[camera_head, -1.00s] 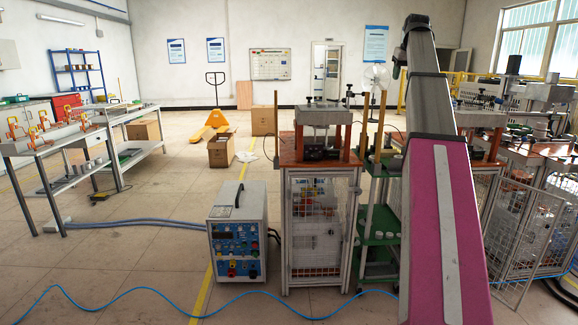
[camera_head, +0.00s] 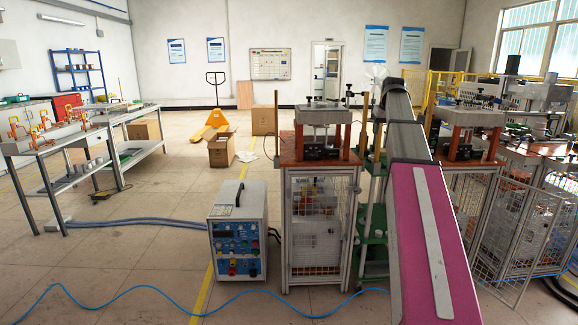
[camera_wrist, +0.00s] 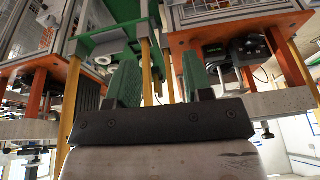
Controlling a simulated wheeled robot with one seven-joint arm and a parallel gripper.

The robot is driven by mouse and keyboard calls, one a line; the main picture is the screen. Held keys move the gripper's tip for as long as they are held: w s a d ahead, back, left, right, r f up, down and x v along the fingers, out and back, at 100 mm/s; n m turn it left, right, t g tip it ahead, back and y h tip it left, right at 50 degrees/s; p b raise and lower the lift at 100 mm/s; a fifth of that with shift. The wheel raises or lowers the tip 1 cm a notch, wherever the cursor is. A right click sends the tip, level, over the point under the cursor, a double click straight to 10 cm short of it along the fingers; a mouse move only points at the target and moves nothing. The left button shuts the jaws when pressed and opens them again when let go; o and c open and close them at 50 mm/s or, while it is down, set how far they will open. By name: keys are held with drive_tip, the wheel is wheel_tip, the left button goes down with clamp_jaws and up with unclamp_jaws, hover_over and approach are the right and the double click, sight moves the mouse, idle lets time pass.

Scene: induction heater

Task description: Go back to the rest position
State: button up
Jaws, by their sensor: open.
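My gripper (camera_wrist: 160,82) shows in the wrist view, with two green fingers standing apart on a dark mount. Nothing is between the fingers. The wrist picture is upside down. Beyond the fingers it shows a green shelf (camera_wrist: 105,45) and an orange table top (camera_wrist: 245,32). In the head view my arm reaches forward at right of centre, and its far end and the gripper are not clearly visible there. The induction heater box (camera_head: 238,232) stands on the floor left of the middle press station (camera_head: 318,220).
A second press station (camera_head: 470,150) stands right of my arm, with a mesh cage (camera_head: 500,225) beside it. A green shelf rack (camera_head: 372,240) is partly hidden behind my arm. A blue cable (camera_head: 150,292) crosses the floor. A workbench (camera_head: 55,145) stands at left. The left-centre floor is mostly clear.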

drive_tip(key=s+a+f+g, duration=0.1)
drive_tip(key=s+a+f, duration=0.3)
drive_tip(key=f, duration=0.6)
drive_tip(key=s+a+f, duration=0.3)
drive_tip(key=f, duration=0.7)
drive_tip(key=s+a+f+g, duration=0.1)
drive_tip(key=s+a+f, duration=0.3)
drive_tip(key=f, duration=0.6)
drive_tip(key=s+a+f, duration=0.3)
drive_tip(key=s+f, duration=0.6)
drive_tip(key=s+a+f+g, duration=0.1)
drive_tip(key=s+a+f, duration=0.3)
drive_tip(key=s+f, duration=0.6)
drive_tip(key=shift+s, duration=0.1)
